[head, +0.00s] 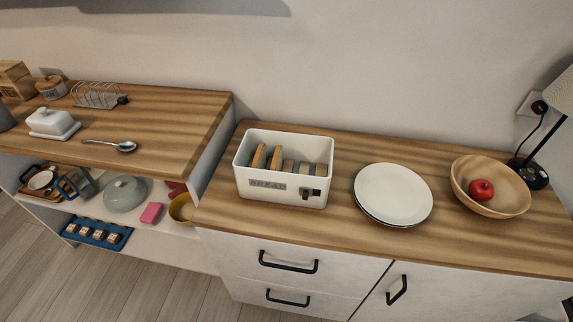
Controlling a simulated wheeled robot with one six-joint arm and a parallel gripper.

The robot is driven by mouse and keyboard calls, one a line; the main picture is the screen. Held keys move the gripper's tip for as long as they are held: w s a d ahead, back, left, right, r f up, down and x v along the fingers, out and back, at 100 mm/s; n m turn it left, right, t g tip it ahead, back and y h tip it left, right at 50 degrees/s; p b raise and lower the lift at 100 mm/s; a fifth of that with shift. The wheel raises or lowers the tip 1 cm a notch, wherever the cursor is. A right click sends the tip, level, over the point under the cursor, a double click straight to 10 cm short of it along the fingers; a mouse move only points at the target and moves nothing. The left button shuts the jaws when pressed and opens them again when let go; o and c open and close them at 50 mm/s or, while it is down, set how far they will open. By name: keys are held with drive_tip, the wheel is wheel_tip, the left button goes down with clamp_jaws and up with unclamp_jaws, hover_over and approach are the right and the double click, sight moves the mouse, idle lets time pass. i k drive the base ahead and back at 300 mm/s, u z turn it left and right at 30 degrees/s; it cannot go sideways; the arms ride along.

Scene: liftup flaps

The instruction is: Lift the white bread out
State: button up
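A white rectangular bin (254,188) marked "BREAD" stands open on the right wooden counter. Several upright slices stand in a row inside it. Two tan-orange slices (267,157) are on the left. Darker, greyish-brown pieces (298,167) stand to their right, with lower parts hidden by the bin's front wall. I cannot tell for sure which of these is the white bread. A small black fitting (310,193) is on the bin's front at right. My gripper is not in view.
White plates (393,194) lie right of the bin. A wooden bowl (509,188) with a red apple (482,190) and a lamp (547,135) are farther right. The left counter holds a butter dish (52,124), spoon (112,145) and wire rack (98,95). Bare counter lies before the bin.

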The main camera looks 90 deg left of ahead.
sight(259, 162)
drive_tip(key=i, duration=0.35)
drive_tip(key=u, duration=2.55)
drive_tip(key=i, duration=0.5)
drive_tip(key=u, duration=0.1)
